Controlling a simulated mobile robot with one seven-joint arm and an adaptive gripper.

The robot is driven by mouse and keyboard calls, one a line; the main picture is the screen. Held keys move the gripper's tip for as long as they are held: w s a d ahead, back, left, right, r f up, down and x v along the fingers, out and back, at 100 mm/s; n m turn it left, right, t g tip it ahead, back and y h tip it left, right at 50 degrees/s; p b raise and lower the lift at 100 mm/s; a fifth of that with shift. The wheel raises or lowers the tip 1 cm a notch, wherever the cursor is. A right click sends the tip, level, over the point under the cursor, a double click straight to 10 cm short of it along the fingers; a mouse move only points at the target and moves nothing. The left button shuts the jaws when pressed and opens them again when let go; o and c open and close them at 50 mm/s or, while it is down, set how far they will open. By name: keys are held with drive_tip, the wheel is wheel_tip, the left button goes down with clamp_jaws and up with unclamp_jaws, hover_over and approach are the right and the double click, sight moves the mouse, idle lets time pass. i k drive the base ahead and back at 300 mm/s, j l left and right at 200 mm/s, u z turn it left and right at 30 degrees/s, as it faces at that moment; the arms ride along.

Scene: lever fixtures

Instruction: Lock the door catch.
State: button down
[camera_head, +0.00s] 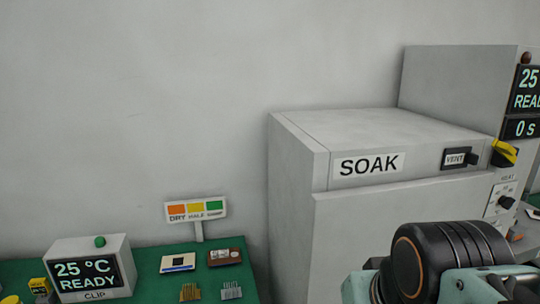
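The grey oven-like unit labelled SOAK (369,165) stands at the right, with its broad front door (365,235) appearing closed. A yellow lever (503,152) on a dark mount sits at the upper right corner of the unit's front. It may be the door catch, but I cannot tell from here whether it is locked. Part of my arm, black and teal, rises at the lower right in front of the door and hides some of it. My gripper's fingers are not in view, and nothing visible touches the yellow lever.
A VENT label with a dark slider (459,158) is left of the lever; a HEAT dial (505,202) is below it. A taller grey unit (460,85) stands behind. On the green bench (140,275) are a CLIP display box (91,270), a colour-key sign (196,210) and small parts.

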sight(508, 151)
drive_tip(key=z, duration=1.35)
